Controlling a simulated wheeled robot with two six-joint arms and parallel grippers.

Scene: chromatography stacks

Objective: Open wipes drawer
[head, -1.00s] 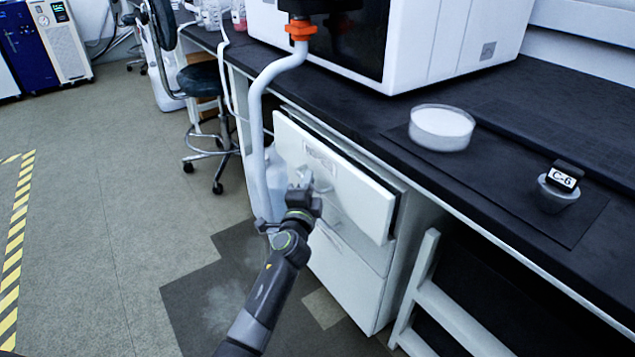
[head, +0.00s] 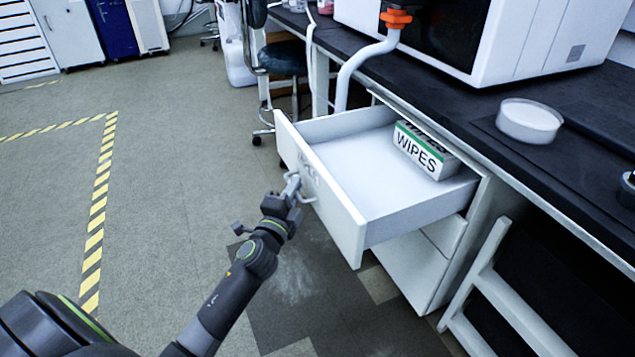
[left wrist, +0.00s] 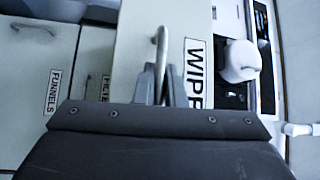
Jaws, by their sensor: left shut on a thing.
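The white wipes drawer (head: 335,205) under the black bench is pulled well out in the head view. A box labelled WIPES (head: 424,152) lies inside toward the back. My left gripper (head: 292,186) is at the drawer's front face, shut on its handle (head: 305,192). In the left wrist view the gripper fingers (left wrist: 165,88) close around the curved metal handle (left wrist: 160,45), next to a label that reads WIPES in part (left wrist: 196,75). My right gripper is not in view.
Another drawer (head: 415,265) below is shut or nearly so. The bench top (head: 590,100) carries a white round dish (head: 529,120) and a large white instrument (head: 530,35). A stool (head: 280,60) stands beyond the drawer. The floor at left is clear.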

